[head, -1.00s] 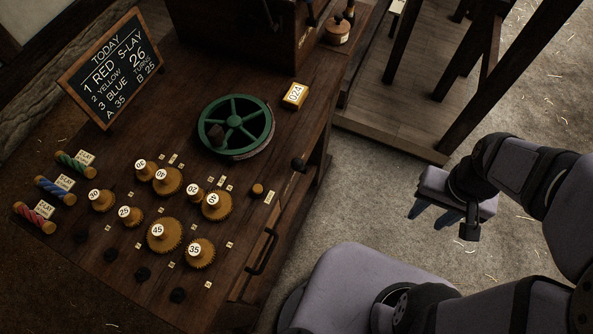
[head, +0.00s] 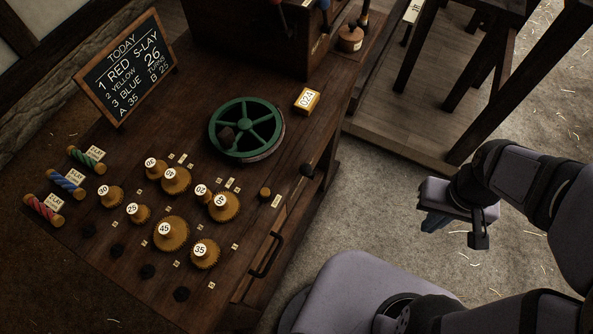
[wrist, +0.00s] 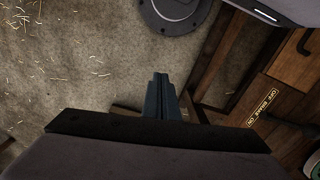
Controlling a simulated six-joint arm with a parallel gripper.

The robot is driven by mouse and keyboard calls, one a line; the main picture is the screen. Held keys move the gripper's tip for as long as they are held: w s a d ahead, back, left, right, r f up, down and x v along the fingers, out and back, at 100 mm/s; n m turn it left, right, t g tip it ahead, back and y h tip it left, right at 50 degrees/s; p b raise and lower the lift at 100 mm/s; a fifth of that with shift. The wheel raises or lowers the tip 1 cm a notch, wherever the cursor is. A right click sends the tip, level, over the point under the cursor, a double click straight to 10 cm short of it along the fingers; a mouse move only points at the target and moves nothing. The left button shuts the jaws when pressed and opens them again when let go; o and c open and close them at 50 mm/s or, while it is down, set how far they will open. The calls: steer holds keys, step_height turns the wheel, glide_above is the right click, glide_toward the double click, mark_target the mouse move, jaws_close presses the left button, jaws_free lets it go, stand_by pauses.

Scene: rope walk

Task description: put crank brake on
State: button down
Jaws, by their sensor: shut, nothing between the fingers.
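A small wooden knob (head: 265,193) stands near the bench's right edge. Beside it is a pale label (head: 276,201), which in the wrist view (wrist: 262,100) reads OFF, BRAKE, ON. I cannot tell which end the knob is at. A dark ball-ended handle (head: 306,170) sits at the bench edge, perhaps the crank. My gripper (head: 434,221) hangs over the floor right of the bench, well apart from the knob. It is shut and empty, and its fingers show together in the wrist view (wrist: 160,95).
The bench (head: 215,285) holds a green spoked wheel (head: 247,128), several numbered wooden gears (head: 172,233), coloured rope spools and a chalkboard (head: 125,68). A black drawer handle (head: 267,255) juts from its right side. A dark wooden frame (head: 470,85) stands behind. The floor between is clear.

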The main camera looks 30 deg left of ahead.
steer(key=a+r+n+h+p, duration=0.1)
steer(key=a+r+n+p, duration=0.3)
steer(key=a+n, duration=0.65)
step_height(320, 180, up, 8)
steer(key=m+t+p, duration=0.5)
steer(key=m+p, duration=0.5)
steer(key=m, duration=2.4)
glide_above(283, 201)
steer(key=s+a, duration=0.1)
steer(key=s, duration=0.4)
steer(key=shift+w+f, duration=0.2)
steer(key=shift+w, duration=0.05)
steer(key=x, duration=1)
steer(key=shift+w+f+b, duration=0.15)
steer(key=shift+b, duration=0.2)
steer(key=w, duration=0.1)
steer(key=w+r+p, duration=0.1)
steer(key=w, duration=0.1)
steer(key=shift+d, duration=0.25)
steer(key=shift+w, duration=0.35)
